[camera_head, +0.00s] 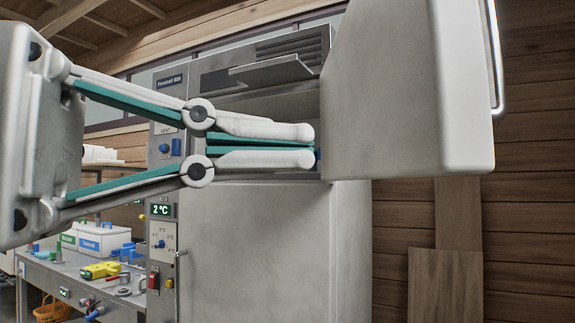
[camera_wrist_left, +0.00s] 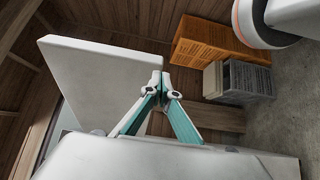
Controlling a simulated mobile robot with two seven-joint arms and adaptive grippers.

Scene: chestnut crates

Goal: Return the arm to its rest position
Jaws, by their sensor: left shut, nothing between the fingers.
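My left gripper (camera_head: 312,145) reaches in from the left of the head view, large and close to the camera. Its two fingers lie together with nothing between them. The fingertips are at the left edge of an open white door (camera_head: 408,90) of a tall steel cabinet (camera_head: 255,250); I cannot tell whether they touch it. In the left wrist view the shut fingers (camera_wrist_left: 162,80) also show, beside the door's edge (camera_wrist_left: 100,75). My right gripper is not in view.
A bench (camera_head: 75,285) with white boxes (camera_head: 95,236) and a yellow tool (camera_head: 100,270) stands at the lower left. An orange crate (camera_wrist_left: 205,42) and grey crates (camera_wrist_left: 245,82) stand by the wooden wall in the wrist view.

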